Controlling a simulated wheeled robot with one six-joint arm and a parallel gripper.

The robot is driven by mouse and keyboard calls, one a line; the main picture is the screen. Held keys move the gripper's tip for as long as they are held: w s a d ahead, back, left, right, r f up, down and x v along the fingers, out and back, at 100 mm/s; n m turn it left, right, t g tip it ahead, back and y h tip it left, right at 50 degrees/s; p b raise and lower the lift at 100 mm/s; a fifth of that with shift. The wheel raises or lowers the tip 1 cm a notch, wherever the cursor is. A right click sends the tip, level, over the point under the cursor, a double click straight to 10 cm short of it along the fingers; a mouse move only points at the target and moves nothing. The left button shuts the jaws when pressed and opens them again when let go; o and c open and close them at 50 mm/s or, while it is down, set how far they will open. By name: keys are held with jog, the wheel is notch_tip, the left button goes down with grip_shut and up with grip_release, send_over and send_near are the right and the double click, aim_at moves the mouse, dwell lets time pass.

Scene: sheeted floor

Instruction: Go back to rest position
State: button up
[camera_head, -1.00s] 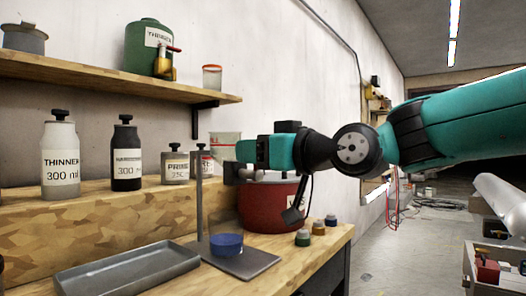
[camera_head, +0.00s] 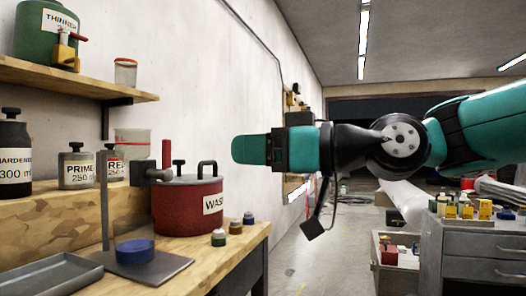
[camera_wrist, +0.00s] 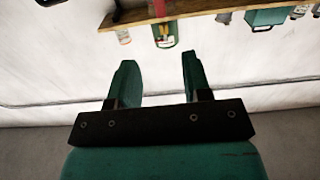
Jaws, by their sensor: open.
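My gripper (camera_head: 250,149) reaches leftward in the head view, raised above the workbench and in front of the white wall. In the wrist view my gripper (camera_wrist: 156,75) shows two green fingers spread apart with nothing between them. The gripper is open and empty. In the head view its finger end is above and right of the red WASTE pot (camera_head: 187,205), apart from it. The wrist view looks towards the wall and the shelf (camera_wrist: 190,12), which show upside down.
The workbench (camera_head: 215,262) holds a blue-filled cup (camera_head: 135,251) on a stand, a grey tray (camera_head: 50,275) and small capped jars (camera_head: 219,238). A shelf (camera_head: 75,80) carries a green THINNER can (camera_head: 45,35). A grey drawer cabinet (camera_head: 470,250) stands right. Floor between is open.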

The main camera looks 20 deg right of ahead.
jog(key=shift+s+d, duration=0.45)
jog(key=s+a+f+m+g+h, duration=0.1)
jog(key=s+f+g+h, duration=0.1)
jog(key=f, duration=0.5)
jog(key=s+a+f+m+g+h, duration=0.1)
jog(key=s+f+g+h, duration=0.15)
jog(key=f, duration=0.45)
jog(key=s+d+f+m+g+h, duration=0.1)
jog(key=s+d+f+g+h, duration=0.15)
jog(key=s+f, duration=0.35)
jog(key=s+d+f+g+h, duration=0.1)
jog(key=s+f+g+h, duration=0.25)
jog(key=f, duration=0.35)
notch_tip(320, 180, up, 26)
jog(key=s+d+p, duration=0.1)
jog(key=p, duration=2.5)
jog(key=shift+s+m, duration=0.3)
jog(key=shift+f+g+y, duration=0.1)
jog(key=shift+g+y, duration=0.15)
